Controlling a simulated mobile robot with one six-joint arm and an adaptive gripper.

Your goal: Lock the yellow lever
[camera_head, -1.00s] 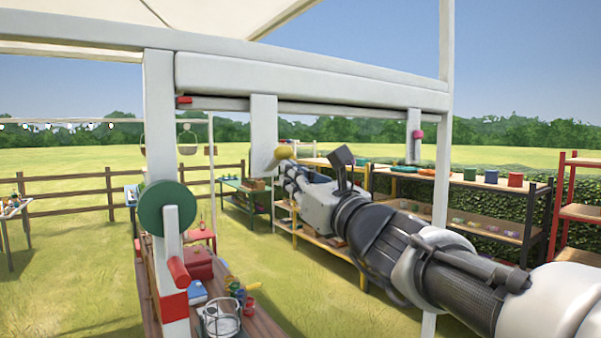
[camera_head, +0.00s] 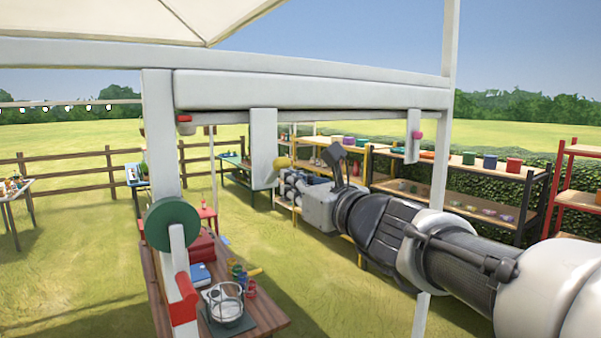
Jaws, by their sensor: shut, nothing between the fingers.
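The yellow lever shows as a yellow round knob (camera_head: 281,163) at the lower right side of a pale upright bar (camera_head: 263,135) that hangs from the white overhead beam (camera_head: 310,92). My gripper (camera_head: 286,182) is shut and empty, just below and slightly right of the yellow knob. My arm reaches in from the lower right.
A pink knob (camera_head: 417,135) sits on a shorter bar to the right. A green disc (camera_head: 172,223) and a red-handled bar stand at the left post (camera_head: 160,120). A wooden table (camera_head: 265,318) with a glass jar is below. Shelves (camera_head: 460,185) stand behind my arm.

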